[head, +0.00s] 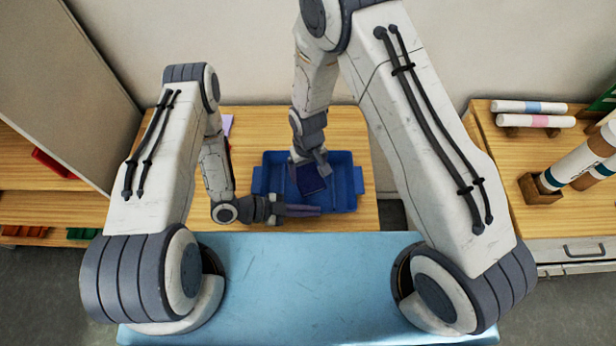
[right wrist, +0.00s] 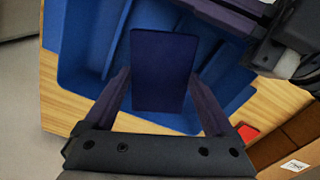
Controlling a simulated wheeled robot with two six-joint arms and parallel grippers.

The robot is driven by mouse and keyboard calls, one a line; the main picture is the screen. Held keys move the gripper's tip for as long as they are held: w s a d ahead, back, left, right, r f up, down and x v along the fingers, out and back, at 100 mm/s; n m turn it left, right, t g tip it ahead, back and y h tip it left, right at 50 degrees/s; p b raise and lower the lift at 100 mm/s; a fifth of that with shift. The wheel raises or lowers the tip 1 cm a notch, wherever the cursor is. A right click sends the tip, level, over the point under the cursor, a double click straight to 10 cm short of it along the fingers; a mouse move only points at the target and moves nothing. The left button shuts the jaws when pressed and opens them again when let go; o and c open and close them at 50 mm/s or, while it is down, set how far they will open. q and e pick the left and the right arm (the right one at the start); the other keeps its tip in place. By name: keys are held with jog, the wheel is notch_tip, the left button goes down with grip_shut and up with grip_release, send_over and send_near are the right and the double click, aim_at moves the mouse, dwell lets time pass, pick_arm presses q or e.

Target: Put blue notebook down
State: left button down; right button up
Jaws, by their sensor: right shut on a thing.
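The dark blue notebook (head: 311,182) is held between the fingers of my right gripper (head: 312,162), over the blue tray (head: 355,198). In the right wrist view the notebook (right wrist: 164,72) stands between the two fingers of my right gripper (right wrist: 162,100), with the blue tray (right wrist: 85,70) behind it. I cannot tell whether the notebook touches the tray floor. My left gripper (head: 302,210) is at the tray's near edge, pointing right, with no held thing visible. Its finger gap is unclear.
The tray stands on a wooden table (head: 350,125) and has divided compartments. A light blue surface (head: 310,290) lies nearer me. A right-hand table holds rolls (head: 530,107) and a wooden holder (head: 540,190). A red item (right wrist: 247,132) shows in the right wrist view.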

aim_at(308, 176)
jog(key=shift+f, duration=1.6)
jog(key=shift+f, duration=0.25)
jog(key=shift+f, duration=0.3)
jog(key=o, duration=1.1)
